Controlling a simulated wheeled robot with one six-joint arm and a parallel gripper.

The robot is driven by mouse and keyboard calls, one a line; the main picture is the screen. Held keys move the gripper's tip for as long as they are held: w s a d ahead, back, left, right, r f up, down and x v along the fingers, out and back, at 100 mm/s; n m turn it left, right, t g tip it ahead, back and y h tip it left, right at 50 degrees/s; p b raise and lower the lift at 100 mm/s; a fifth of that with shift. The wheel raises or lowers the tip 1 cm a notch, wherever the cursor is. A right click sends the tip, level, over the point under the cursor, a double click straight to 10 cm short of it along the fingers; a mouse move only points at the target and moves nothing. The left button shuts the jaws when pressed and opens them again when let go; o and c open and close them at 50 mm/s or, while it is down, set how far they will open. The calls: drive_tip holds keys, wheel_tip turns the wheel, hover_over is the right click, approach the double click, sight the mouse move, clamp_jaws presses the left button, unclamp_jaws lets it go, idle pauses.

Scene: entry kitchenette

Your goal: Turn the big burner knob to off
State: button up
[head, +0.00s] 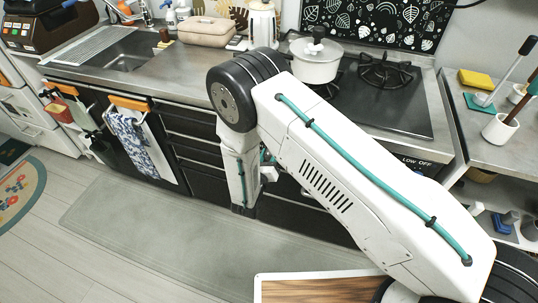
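The stove's dark cooktop (395,112) is in the counter at the right of the head view. Its front panel (416,163) shows the lettering "LOW" and "OFF" just past my arm. The big burner knob is not visible; my white arm crosses in front of much of the panel. My forearm hangs down from the elbow in front of the drawers, left of the stove. My gripper's fingers cannot be made out; the arm's own links seem to hide them. How the gripper stands to the knob cannot be seen.
A white lidded pot (316,66) stands on the cooktop's left; the black burner grate (385,72) at right is bare. A sink (118,52) and a beige box (206,31) lie left. A yellow sponge (476,79) and a cup (500,128) stand on the right counter. A floor mat (150,235) lies clear.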

drive_tip(key=shift+m, duration=0.8)
drive_tip(key=o, duration=1)
drive_tip(key=shift+s, duration=0.1)
drive_tip(key=v, duration=0.7)
drive_tip(key=shift+s+a, duration=0.15)
drive_tip(key=shift+s, duration=0.15)
